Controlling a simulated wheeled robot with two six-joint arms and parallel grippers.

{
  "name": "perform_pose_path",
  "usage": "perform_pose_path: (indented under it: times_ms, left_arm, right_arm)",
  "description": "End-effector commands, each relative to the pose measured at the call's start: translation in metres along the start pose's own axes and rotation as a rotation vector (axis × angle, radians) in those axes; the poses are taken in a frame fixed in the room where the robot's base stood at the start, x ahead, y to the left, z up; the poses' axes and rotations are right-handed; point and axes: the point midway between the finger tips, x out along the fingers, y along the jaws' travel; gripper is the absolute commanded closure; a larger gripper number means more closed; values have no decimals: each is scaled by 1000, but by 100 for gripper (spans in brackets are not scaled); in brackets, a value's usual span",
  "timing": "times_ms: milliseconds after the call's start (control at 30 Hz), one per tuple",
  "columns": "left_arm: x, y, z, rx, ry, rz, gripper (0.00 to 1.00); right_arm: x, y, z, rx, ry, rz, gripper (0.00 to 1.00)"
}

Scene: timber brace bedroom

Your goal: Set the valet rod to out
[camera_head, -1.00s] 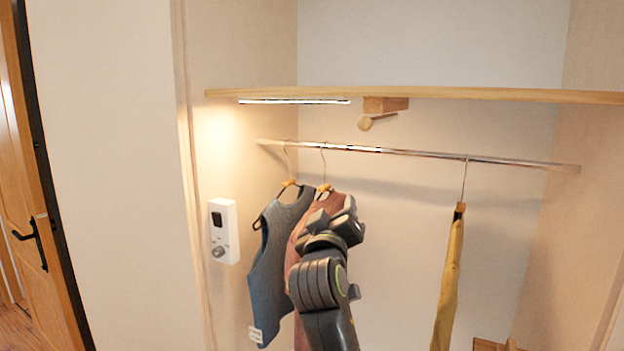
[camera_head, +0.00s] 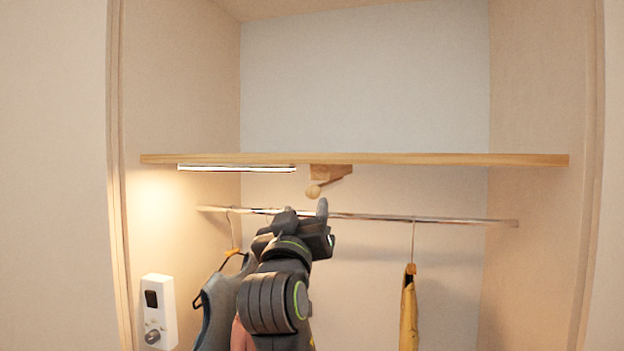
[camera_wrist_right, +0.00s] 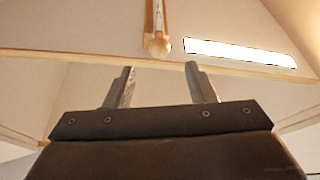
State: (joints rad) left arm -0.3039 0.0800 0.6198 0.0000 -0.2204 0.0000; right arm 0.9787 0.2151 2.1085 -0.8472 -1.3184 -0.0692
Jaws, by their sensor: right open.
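The valet rod (camera_head: 313,191) shows as a small round wooden knob under a wooden block (camera_head: 331,171) fixed beneath the shelf. In the right wrist view the knob (camera_wrist_right: 157,45) is ahead of the fingertips, between their lines and apart from them. My right gripper (camera_head: 305,211) is open and empty, just below the knob in the head view. In the right wrist view its two fingers (camera_wrist_right: 160,68) stand apart with nothing between them. How far the rod extends is hard to tell, as the knob faces me. My left gripper is not in view.
The shelf (camera_head: 430,159) with a lit light strip (camera_head: 237,168) runs above. The hanging rail (camera_head: 455,219) crosses behind my right arm. A grey vest (camera_head: 219,309) and a yellow garment (camera_head: 409,315) hang from it. A white control box (camera_head: 159,311) is on the left wall.

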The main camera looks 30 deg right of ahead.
Motion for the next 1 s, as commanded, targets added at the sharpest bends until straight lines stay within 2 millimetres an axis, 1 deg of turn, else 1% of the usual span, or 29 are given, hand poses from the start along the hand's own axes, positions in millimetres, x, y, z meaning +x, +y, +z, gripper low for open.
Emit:
perform_pose_path:
  times_ms: [33,200,300,433,600,900,933,1000]
  left_arm:
    - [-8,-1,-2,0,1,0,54]
    - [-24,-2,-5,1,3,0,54]
    - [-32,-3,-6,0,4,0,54]
    - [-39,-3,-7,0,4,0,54]
    - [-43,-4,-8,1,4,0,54]
    - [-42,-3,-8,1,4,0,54]
    - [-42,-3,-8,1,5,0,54]
    - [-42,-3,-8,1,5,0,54]
  right_arm:
    - [12,2,-3,-6,0,3,50]
    - [48,2,-3,-7,-2,3,50]
    - [66,2,-3,-5,-2,2,50]
    - [84,1,-2,-3,-2,0,50]
    - [95,0,0,-1,-1,-1,50]
    - [97,0,1,1,-1,-1,50]
    - [97,0,1,1,-1,-1,53]
    - [97,0,1,1,-1,-1,62]
